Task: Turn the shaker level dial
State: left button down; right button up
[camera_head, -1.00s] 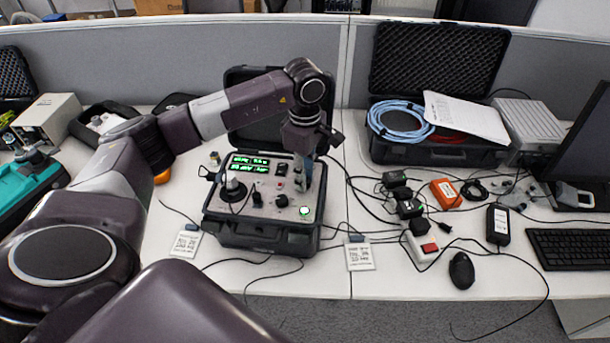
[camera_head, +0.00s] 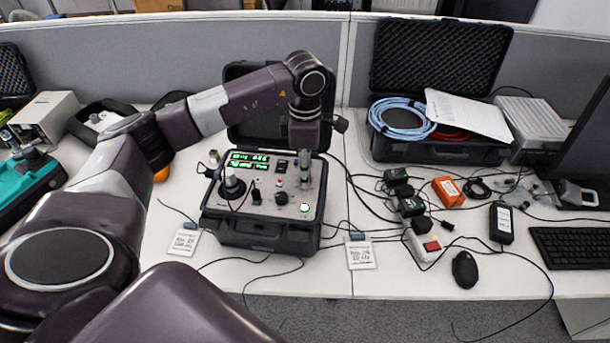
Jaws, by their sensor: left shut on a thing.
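The calibrator (camera_head: 262,237) is an open black case with a light panel, green lit readouts (camera_head: 249,161) and a glowing green button (camera_head: 304,208). A round dark shaker head (camera_head: 233,186) stands at the panel's left. Small black knobs (camera_head: 256,197) and (camera_head: 281,198) sit near the panel's middle. My left gripper (camera_head: 304,181) points down at the panel's right side, shut on a small control there. The fingers cover it; by its place I take it as the shaker level dial. My right gripper is not in view.
The open case lid (camera_head: 250,82) stands behind the panel, close to my left wrist. Black cables and adapters (camera_head: 405,200) lie to the right, with a mouse (camera_head: 465,269) and keyboard (camera_head: 570,247). Printed cards (camera_head: 360,254) lie in front. A teal tool (camera_head: 25,188) is at left.

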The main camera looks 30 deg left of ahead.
pick_arm(q)
jog(key=n+b, duration=0.1)
jog(key=n, duration=0.3)
jog(key=shift+n, duration=0.3)
jog(key=shift+w+r+n+b, duration=0.1)
jog(key=shift+n+b, duration=0.2)
jog(key=shift+n, duration=1.7)
jog(key=c, duration=1.7)
grip_release()
notch_tip(320, 180, up, 12)
